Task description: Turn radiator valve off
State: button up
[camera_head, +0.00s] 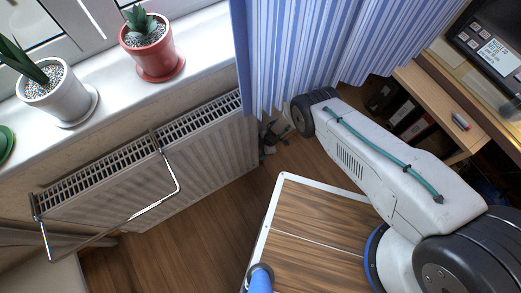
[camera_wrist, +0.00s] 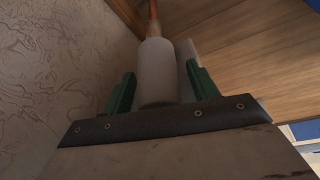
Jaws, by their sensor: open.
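In the wrist view, a pale cylindrical knob (camera_wrist: 157,75), which looks like the radiator valve head, stands between the two green fingers of my gripper (camera_wrist: 161,72). The fingers are apart, one on each side of the knob. I cannot tell whether either touches it. A copper-coloured pipe (camera_wrist: 154,18) shows beyond the knob. In the head view, the white radiator (camera_head: 165,160) hangs below the sill. Small dark parts (camera_head: 269,138) show at its right end beside my arm; I cannot separate valve from gripper there.
A textured wall (camera_wrist: 50,60) is close on the left in the wrist view, with wooden floor (camera_wrist: 250,60) at right. The blue striped curtain (camera_head: 300,60) hangs close to my arm. Potted plants stand on the sill (camera_head: 205,45). A metal rail (camera_head: 150,207) fronts the radiator.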

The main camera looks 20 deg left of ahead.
jog(key=shift+f, duration=0.1)
jog(key=shift+c, duration=0.3)
jog(key=c, duration=0.9)
jog(key=shift+s+d+n+g+h, duration=0.1)
jog(key=shift+n+g+h, duration=0.25)
jog(key=shift+n, duration=0.75)
jog(key=shift+s+n+g+h, duration=0.1)
jog(key=shift+n+g+h, duration=0.2)
jog(key=shift+n, duration=0.8)
jog(key=o, duration=1)
jog(key=shift+c, duration=0.2)
jog(key=shift+w, duration=0.1)
jog(key=v, duration=0.7)
jog(key=shift+r, duration=0.35)
jog(key=shift+w+d, duration=0.1)
jog(key=shift+d, duration=0.05)
